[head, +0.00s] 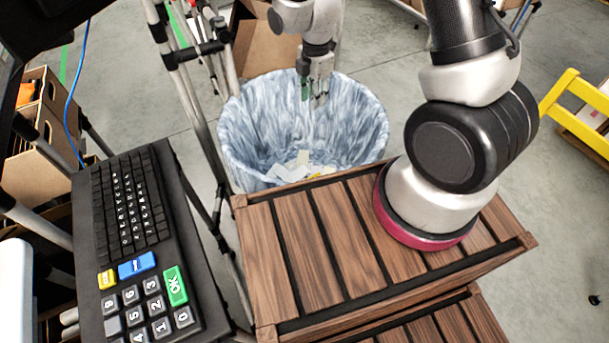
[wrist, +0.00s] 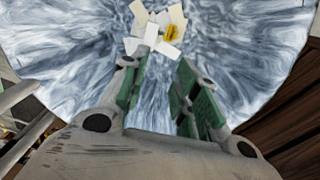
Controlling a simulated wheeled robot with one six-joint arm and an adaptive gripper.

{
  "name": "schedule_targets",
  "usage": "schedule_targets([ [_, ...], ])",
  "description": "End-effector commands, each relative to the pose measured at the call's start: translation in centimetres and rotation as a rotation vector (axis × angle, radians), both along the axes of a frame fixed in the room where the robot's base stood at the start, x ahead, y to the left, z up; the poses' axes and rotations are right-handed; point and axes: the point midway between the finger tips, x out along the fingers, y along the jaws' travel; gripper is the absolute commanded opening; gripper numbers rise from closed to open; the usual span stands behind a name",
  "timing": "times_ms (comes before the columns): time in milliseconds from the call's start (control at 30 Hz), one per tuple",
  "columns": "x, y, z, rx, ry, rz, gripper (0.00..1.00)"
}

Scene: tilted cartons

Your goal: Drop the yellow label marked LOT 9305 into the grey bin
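The grey bin (head: 240,150) is a round tub with a marbled blue-grey inside; its inner wall (wrist: 60,50) fills much of the wrist view. A small yellow label (wrist: 171,33) lies among pale labels at the bottom of the bin. It also shows in the head view as a yellow spot (head: 315,175). Its print is too small to read, so I cannot tell whether it says LOT 9305. My gripper (head: 314,96) is over the bin's mouth, pointing down. In the wrist view its green-padded fingers (wrist: 157,80) stand apart with nothing between them.
Several white and cream labels (wrist: 145,30) lie in the bin. A slatted wooden crate top (head: 310,250) stands in front of it. A keyboard and keypad (head: 130,220) are at the left beside metal poles. A yellow rail (head: 575,100) and cartons stand around.

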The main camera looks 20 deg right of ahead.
Motion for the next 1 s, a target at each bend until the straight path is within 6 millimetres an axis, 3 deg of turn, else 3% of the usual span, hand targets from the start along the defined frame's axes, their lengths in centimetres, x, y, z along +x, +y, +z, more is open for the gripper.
schedule_targets([
  [167, 0.1, 0.0, 0.5, 0.001, -0.003, 0.000, 0.30],
  [267, 0.1, 0.0, 1.9, 0.002, -0.005, 0.000, 0.30],
  [500, 0.0, 0.0, 7.3, 0.002, -0.007, 0.000, 0.30],
  [700, -0.2, -0.1, 10.7, 0.001, -0.003, 0.000, 0.30],
  [1000, -0.3, -0.1, 12.0, 0.000, 0.000, 0.000, 0.30],
])
